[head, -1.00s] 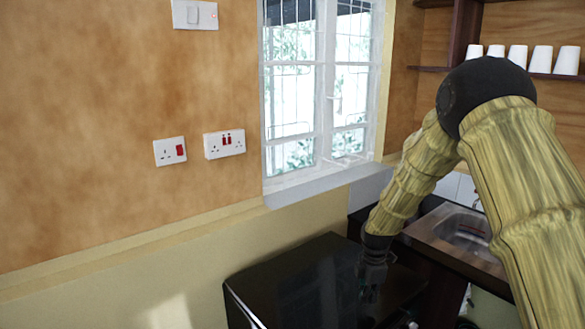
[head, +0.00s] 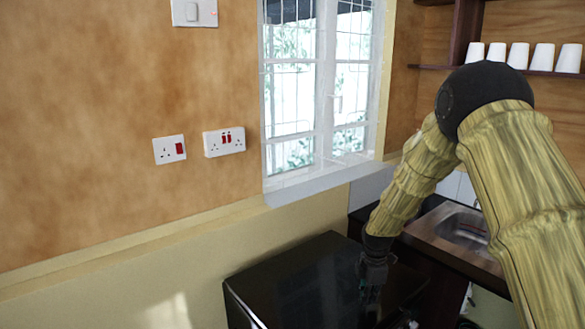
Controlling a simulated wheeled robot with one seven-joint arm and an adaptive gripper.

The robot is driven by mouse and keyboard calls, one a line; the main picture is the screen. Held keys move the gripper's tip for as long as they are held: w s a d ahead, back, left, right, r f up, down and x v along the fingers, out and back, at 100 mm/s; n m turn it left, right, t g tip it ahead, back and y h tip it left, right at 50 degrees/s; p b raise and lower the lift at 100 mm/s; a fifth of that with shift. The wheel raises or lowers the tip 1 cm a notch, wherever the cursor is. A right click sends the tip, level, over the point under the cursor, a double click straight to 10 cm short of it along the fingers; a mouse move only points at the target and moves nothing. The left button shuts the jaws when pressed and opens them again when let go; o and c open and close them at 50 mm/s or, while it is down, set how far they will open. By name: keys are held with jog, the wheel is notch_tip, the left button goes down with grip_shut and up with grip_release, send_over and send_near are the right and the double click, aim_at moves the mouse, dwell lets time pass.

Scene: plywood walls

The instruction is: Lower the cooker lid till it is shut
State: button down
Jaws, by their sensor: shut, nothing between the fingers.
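The cooker lid (head: 300,282) is a glossy black panel at the bottom middle of the head view. It lies about flat on top of the cooker, with its far edge near the wall. My gripper (head: 372,295) is dark and points down over the right part of the lid. It is shut and empty. Against the black surface its fingertips are hard to make out, and I cannot tell whether they touch the lid. The cooker's front is mostly cut off by the lower edge of the view.
A steel sink (head: 462,232) in a dark counter stands to the right, close to my arm. A window (head: 318,90) with a sill is behind the cooker. White cups (head: 517,55) stand on a shelf at the upper right. Sockets (head: 224,142) are on the left wall.

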aim_at(367, 308)
jog(key=shift+w+f, duration=0.2)
jog(key=shift+w, duration=0.05)
jog(key=shift+s, duration=0.2)
jog(key=shift+f+b, duration=1.05)
jog(key=shift+f, duration=1.45)
jog(key=shift+w, duration=0.1)
jog(key=shift+r, duration=0.15)
jog(key=shift+r+p, duration=2.2)
jog(key=shift+r, duration=1.25)
jog(key=shift+a+f, duration=0.1)
